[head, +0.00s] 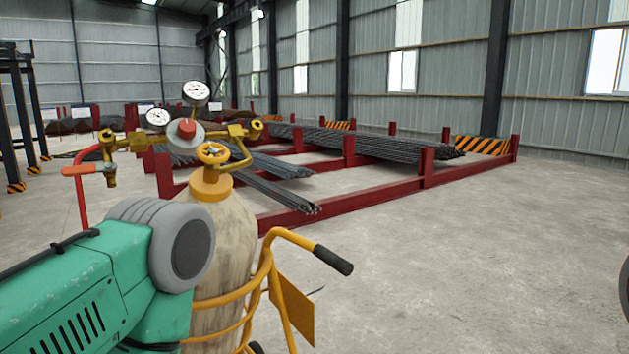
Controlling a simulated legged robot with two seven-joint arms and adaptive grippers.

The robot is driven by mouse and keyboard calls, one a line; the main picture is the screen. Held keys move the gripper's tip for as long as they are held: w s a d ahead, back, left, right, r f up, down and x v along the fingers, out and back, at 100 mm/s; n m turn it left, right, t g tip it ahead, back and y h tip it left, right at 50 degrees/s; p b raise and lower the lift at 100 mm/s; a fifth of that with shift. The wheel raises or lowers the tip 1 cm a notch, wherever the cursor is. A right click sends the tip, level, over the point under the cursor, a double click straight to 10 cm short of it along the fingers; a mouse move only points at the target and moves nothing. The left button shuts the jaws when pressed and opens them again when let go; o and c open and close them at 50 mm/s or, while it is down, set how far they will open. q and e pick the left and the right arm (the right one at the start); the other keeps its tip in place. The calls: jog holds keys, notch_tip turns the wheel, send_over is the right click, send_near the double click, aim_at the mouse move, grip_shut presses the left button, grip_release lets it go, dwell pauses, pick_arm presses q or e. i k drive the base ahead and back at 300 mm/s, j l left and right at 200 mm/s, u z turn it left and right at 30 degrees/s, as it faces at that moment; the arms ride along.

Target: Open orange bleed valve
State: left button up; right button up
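A tan gas cylinder (232,240) stands upright with a brass regulator and two round white gauges on top. A yellow-orange handwheel (212,153) sits on the cylinder's neck. A valve with an orange-red lever (80,170) is on the brass fitting at the left end of the regulator; the lever points left, roughly level. A red knob (187,127) is at the regulator's middle. I cannot tell for sure which is the bleed valve. My teal left arm with a grey joint comes in from the lower left, in front of the cylinder's left side. Neither gripper shows.
The cylinder is on a yellow cart (262,275) with a black-gripped handle (332,260) reaching right. A red hose (81,205) hangs below the lever valve. Red racks (345,195) with rebar bundles stand behind. The concrete floor (480,260) at right is clear.

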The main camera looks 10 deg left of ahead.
aim_at(88, 169)
jog(key=u, duration=1.55)
